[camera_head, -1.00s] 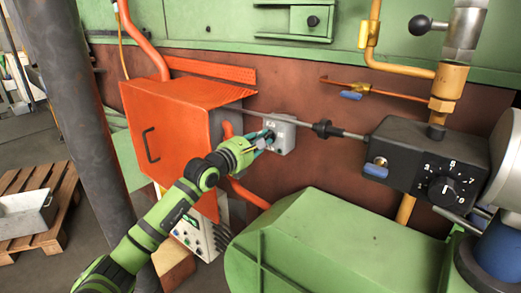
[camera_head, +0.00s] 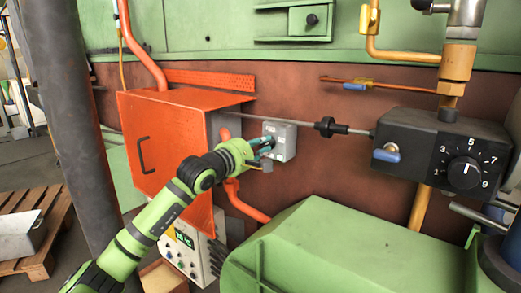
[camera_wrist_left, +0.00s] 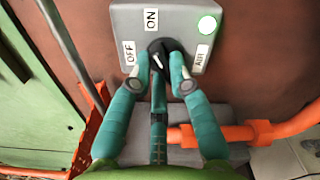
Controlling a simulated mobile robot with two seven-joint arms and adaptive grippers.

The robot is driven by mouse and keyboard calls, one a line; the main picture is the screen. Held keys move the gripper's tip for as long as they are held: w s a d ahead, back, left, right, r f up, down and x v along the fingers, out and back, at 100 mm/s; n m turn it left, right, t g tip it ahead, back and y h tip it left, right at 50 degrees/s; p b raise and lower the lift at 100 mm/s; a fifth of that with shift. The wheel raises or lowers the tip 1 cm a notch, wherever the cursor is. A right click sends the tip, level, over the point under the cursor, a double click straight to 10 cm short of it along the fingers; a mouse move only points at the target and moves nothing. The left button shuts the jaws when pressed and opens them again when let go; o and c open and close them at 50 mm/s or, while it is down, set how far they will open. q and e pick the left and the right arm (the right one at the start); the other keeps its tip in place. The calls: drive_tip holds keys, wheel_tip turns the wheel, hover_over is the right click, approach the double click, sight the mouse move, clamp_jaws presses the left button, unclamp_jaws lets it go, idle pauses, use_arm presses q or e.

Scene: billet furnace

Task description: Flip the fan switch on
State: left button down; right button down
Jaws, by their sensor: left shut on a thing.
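The grey switch box (camera_head: 284,138) is on the brown wall, right of the orange cabinet. In the left wrist view its plate (camera_wrist_left: 178,20) carries OFF, ON and AIR labels, a black rotary knob (camera_wrist_left: 158,46) with a white mark, and a bright pale-green lamp (camera_wrist_left: 208,25). My left gripper (camera_head: 268,146) reaches the box from the lower left. In the wrist view its teal fingers (camera_wrist_left: 161,80) are closed around the knob, one on each side. The fingers partly hide the knob, and I cannot tell exactly which label its mark points at. My right gripper is not in view.
An orange cabinet (camera_head: 165,130) stands close left of my arm, with a control panel (camera_head: 188,250) below it. A green housing (camera_head: 340,250) fills the lower right. A rod (camera_head: 345,130) runs from the box area to a black dial unit (camera_head: 425,150). An orange pipe (camera_head: 245,205) passes below.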

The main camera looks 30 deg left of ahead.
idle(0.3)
use_arm(q)
drive_tip(key=c, duration=1.1)
unclamp_jaws()
drive_tip(key=shift+c, duration=0.2)
drive_tip(key=s, duration=1.2)
drive_tip(key=shift+a, duration=0.4)
